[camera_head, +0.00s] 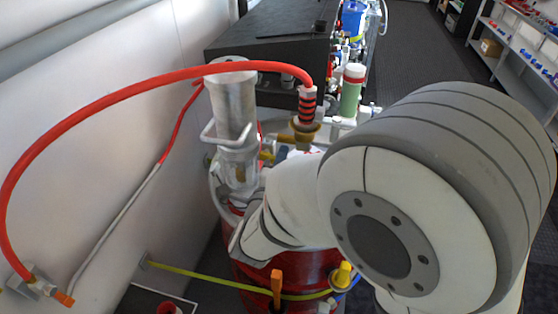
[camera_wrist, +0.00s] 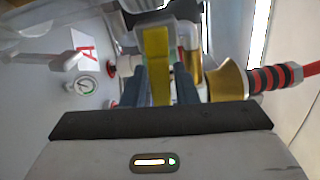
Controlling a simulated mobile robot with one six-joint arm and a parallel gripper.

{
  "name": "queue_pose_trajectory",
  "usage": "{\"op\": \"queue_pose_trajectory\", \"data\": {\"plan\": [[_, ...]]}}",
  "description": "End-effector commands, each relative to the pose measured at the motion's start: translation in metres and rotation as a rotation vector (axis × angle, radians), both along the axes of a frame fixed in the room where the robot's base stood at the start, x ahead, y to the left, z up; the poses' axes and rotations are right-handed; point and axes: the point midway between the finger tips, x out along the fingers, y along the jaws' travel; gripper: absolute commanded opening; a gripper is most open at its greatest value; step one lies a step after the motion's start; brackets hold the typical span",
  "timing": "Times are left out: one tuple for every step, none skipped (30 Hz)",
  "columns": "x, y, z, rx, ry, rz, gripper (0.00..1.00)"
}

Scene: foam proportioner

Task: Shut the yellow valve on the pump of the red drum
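The red drum (camera_head: 245,272) stands low in the middle of the head view, partly covered by my arm. The silver pump (camera_head: 233,105) rises from its top. A small yellow part, apparently the valve handle (camera_head: 267,155), shows at the pump's right side beside a brass fitting (camera_head: 304,130). In the wrist view, the yellow valve handle (camera_wrist: 157,58) runs lengthwise between the two blue-grey fingers of my gripper (camera_wrist: 163,85). The fingers lie close along both sides of it. I cannot tell whether they press on it. In the head view my gripper's fingertips are hidden.
A red hose (camera_head: 130,88) arches from the brass fitting to the left wall. A dark box (camera_head: 268,35) and a green cylinder (camera_head: 351,92) stand behind the pump. Orange (camera_head: 276,284) and yellow fittings sit at the front. The aisle floor is clear.

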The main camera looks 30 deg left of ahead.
Motion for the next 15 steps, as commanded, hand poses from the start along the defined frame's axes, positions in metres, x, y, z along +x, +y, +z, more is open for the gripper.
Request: {"op": "queue_pose_trajectory", "data": {"plan": [[-0.002, 0.000, 0.000, 0.000, 0.000, 0.001, 0.26], [-0.004, -0.001, -0.001, 0.000, 0.000, 0.002, 0.26], [-0.007, -0.002, -0.001, 0.000, 0.000, 0.003, 0.26], [-0.011, -0.003, -0.001, 0.000, 0.000, 0.004, 0.26], [-0.014, -0.004, -0.001, 0.000, -0.001, 0.003, 0.26], [-0.021, -0.006, -0.001, 0.001, -0.001, 0.004, 0.26], [-0.026, -0.008, -0.002, 0.001, -0.001, 0.005, 0.26], [-0.031, -0.010, -0.002, 0.000, 0.000, 0.004, 0.26], [-0.038, -0.012, -0.002, 0.001, 0.000, 0.006, 0.26], [-0.043, -0.014, -0.002, 0.002, 0.000, 0.005, 0.26], [-0.048, -0.016, -0.002, 0.001, 0.000, 0.005, 0.26], [-0.054, -0.019, -0.002, 0.001, -0.001, 0.004, 0.26], [-0.058, -0.020, -0.001, 0.002, -0.001, 0.004, 0.26], [-0.061, -0.021, -0.001, 0.001, -0.001, 0.004, 0.26], [-0.065, -0.023, -0.001, 0.001, 0.000, 0.003, 0.26]]}}
